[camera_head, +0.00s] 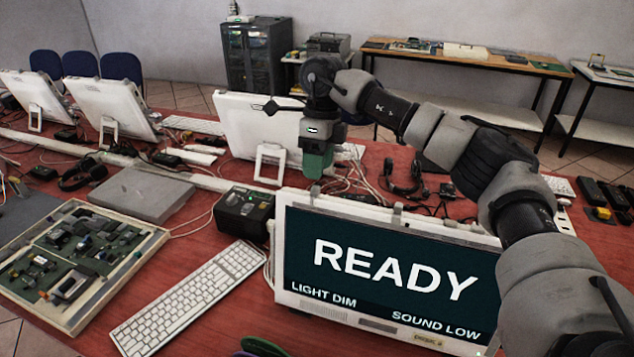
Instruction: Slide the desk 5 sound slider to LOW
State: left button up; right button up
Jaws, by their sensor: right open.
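A white-framed monitor (390,262) stands at the front right, its screen reading READY, LIGHT DIM and SOUND LOW. A small tan label (428,338) sits on its lower frame; its print is too small to read surely. I cannot make out a sound slider. My right arm comes in from the right and reaches over behind this monitor. My right gripper (316,165) points down above the red table, behind the monitor's upper left corner. It is open, with nothing seen in it; its fingertips are hard to make out. My left gripper is not in view.
A white keyboard (190,298), a black box (243,212) and a tray of circuit boards (75,262) lie left of the monitor. Cables (350,183) and a headset (405,180) lie behind it. More monitors (115,108) stand farther back on the red table (195,240).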

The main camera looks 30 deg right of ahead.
jog(key=a+v, duration=0.1)
jog(key=v, duration=0.5)
jog(key=shift+d+b, duration=0.3)
jog(key=shift+d, duration=0.2)
jog(key=shift+r, duration=0.1)
